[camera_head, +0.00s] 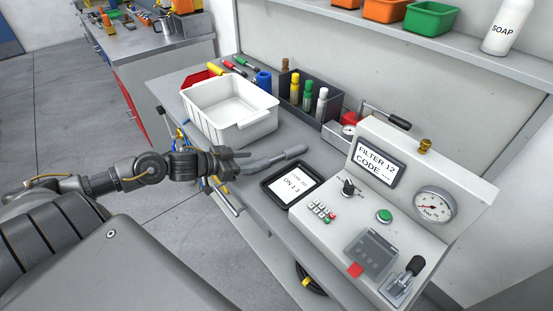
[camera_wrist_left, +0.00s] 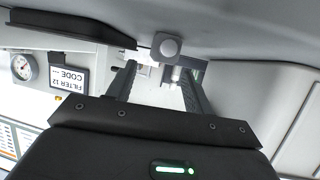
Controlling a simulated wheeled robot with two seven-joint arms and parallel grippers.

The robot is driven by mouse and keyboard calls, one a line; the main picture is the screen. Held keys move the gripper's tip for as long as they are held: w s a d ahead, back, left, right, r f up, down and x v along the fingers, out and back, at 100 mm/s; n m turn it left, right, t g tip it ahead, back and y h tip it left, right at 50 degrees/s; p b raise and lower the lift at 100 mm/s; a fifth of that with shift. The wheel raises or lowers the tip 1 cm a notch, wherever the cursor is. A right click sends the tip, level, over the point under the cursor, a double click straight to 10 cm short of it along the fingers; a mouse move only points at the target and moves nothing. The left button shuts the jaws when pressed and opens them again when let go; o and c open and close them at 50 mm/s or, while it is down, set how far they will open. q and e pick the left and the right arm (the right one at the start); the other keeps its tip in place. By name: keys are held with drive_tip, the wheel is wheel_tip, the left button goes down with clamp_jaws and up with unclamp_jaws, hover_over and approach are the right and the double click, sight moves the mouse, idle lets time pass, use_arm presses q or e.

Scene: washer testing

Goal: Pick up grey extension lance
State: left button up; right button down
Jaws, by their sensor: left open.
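The grey extension lance (camera_head: 270,161) lies on the grey worktop, between the white bin and the black-framed tablet. It is a slightly bent rod with a thicker grip at its right end. My left gripper (camera_head: 240,163) is open at the lance's left end, low over the worktop's front edge. The gripper hides that end, and I cannot tell whether it touches the lance. In the left wrist view, the open fingers (camera_wrist_left: 157,85) point toward a round grey end (camera_wrist_left: 167,46), which seems to be the lance seen end-on. My right gripper is not in view.
The white bin (camera_head: 212,126) stands just behind my left gripper. The black-framed tablet (camera_head: 267,185) lies close in front of the lance. The test console (camera_head: 333,233) fills the right side. A dark caddy of bottles (camera_head: 331,113) stands behind. Hoses hang below the worktop's left edge.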

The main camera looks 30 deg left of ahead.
sight(260, 162)
use_arm(q)
drive_tip(key=shift+w, duration=0.15)
drive_tip(key=shift+f+x, duration=0.1)
drive_tip(key=shift+x, duration=1.2)
drive_tip(key=shift+f+x, duration=0.15)
drive_tip(key=shift+x, duration=1.2)
drive_tip(key=shift+d, duration=0.1)
clamp_jaws()
